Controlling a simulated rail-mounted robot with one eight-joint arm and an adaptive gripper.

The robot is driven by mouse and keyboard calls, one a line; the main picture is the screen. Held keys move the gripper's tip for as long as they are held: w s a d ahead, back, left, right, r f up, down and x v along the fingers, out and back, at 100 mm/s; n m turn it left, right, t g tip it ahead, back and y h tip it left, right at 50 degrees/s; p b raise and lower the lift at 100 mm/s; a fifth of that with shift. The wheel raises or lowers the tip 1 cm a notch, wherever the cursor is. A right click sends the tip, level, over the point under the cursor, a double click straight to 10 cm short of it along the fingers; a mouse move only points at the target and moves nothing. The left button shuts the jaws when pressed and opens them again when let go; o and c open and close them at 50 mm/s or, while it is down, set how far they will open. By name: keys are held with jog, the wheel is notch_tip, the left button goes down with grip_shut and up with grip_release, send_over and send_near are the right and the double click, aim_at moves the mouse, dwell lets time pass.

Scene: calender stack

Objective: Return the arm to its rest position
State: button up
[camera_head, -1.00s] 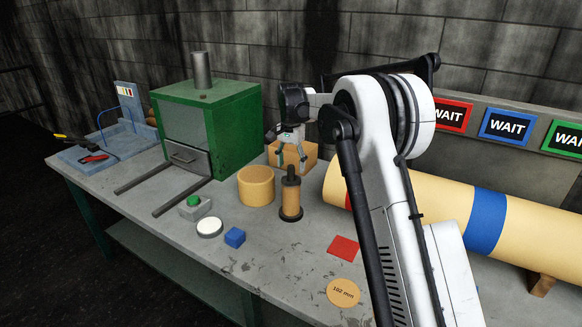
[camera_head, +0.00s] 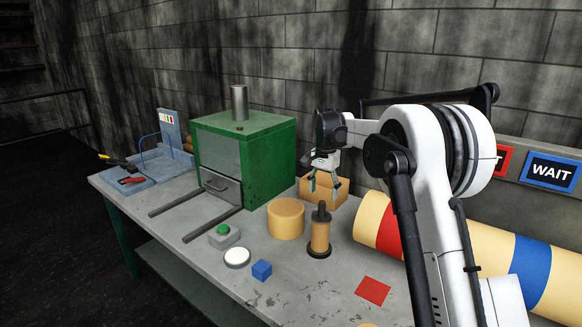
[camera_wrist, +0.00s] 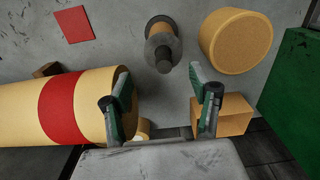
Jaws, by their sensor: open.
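My gripper (camera_head: 324,184) is open and empty. In the head view it hangs from my white arm, with its fingers pointing down in front of the tan open box (camera_head: 340,193). In the wrist view its two fingers (camera_wrist: 167,98) are spread apart with bare bench between them. The tan spindle with a dark handle (camera_head: 320,232) stands upright on the bench, below and nearer than my gripper. It shows beyond the fingertips in the wrist view (camera_wrist: 161,45). The gripper appears apart from it.
A tan cylinder (camera_head: 286,219) stands left of the spindle. The green furnace (camera_head: 245,160) with rails is farther left. A long yellow roll with red and blue bands (camera_head: 480,250) lies right. A green button (camera_head: 224,232), white disc (camera_head: 237,258), blue cube (camera_head: 262,270) and red square (camera_head: 373,290) lie in front.

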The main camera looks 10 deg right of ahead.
jog(key=s+r+n+t+b, duration=0.2)
jog(key=s+r, duration=0.3)
jog(key=s, duration=0.7)
jog(key=s+r+n+t+b, duration=0.2)
jog(key=s+r, duration=0.3)
jog(key=s, duration=0.7)
jog(key=s+f+n+t+b, duration=0.1)
jog(key=s+f, duration=0.5)
jog(key=s, duration=0.6)
jog(key=s+f+n+t+b, duration=0.2)
jog(key=s+f, duration=0.4)
jog(key=s, duration=0.6)
jog(key=shift+n, duration=0.7)
jog(key=shift+s, duration=0.1)
